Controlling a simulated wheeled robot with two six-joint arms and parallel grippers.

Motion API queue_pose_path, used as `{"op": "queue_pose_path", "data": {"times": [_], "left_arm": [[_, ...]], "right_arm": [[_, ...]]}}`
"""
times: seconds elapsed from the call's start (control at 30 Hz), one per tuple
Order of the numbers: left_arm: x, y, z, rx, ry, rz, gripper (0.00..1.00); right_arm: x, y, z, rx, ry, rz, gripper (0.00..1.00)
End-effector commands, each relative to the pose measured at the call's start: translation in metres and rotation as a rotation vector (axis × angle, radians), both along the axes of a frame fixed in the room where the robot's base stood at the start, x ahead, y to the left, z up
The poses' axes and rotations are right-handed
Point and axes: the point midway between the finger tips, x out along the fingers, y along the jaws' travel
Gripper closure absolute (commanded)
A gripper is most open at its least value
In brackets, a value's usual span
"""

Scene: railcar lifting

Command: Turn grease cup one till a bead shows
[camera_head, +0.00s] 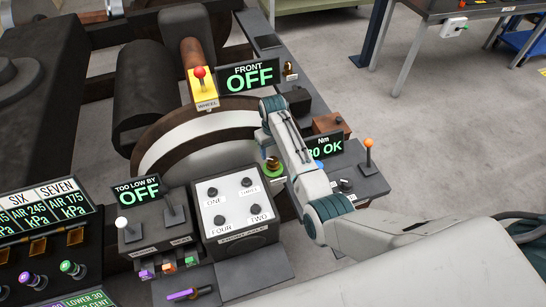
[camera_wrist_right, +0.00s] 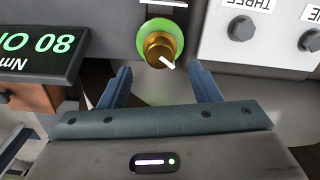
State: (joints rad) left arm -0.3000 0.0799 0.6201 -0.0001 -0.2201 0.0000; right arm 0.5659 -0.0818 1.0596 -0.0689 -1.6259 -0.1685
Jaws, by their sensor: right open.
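A brass grease cup (camera_wrist_right: 160,48) with a green ring around its base and a short white mark on it shows at the top middle of the right wrist view. It also shows in the head view (camera_head: 271,164), partly beside my right gripper. My right gripper (camera_wrist_right: 160,76) is open, its two blue fingers spread to either side below the cup, with a small gap to it. I cannot tell whether a bead shows on the cup. Another small brass fitting (camera_head: 290,70) stands by the "FRONT OFF" display. My left gripper is out of view.
A panel with several numbered knobs (camera_head: 237,235) stands beside the cup. A "80 OK" Nm display (camera_head: 331,146) and an orange-knobbed lever (camera_head: 368,150) are to the right. A yellow "WHEEL" box with a red knob (camera_head: 201,86) is behind.

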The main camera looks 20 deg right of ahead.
Motion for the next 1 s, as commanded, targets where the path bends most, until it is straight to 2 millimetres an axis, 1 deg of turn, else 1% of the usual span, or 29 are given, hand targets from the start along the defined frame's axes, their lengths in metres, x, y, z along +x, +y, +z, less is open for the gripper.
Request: {"op": "queue_pose_path", "data": {"times": [0.1,0.2,0.33,0.5,1.0], "left_arm": [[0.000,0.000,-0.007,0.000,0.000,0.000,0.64],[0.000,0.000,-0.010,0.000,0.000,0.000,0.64],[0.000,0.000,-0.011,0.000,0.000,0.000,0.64],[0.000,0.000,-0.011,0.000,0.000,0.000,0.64],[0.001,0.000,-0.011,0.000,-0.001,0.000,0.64]], "right_arm": [[0.001,0.000,0.023,0.001,-0.004,0.000,0.43],[0.001,0.000,0.038,0.000,-0.002,0.000,0.43],[0.000,0.000,0.050,0.000,0.000,-0.001,0.43],[-0.001,0.000,0.055,0.000,0.002,0.000,0.43],[0.000,0.000,0.055,0.000,0.002,0.000,0.43]]}}
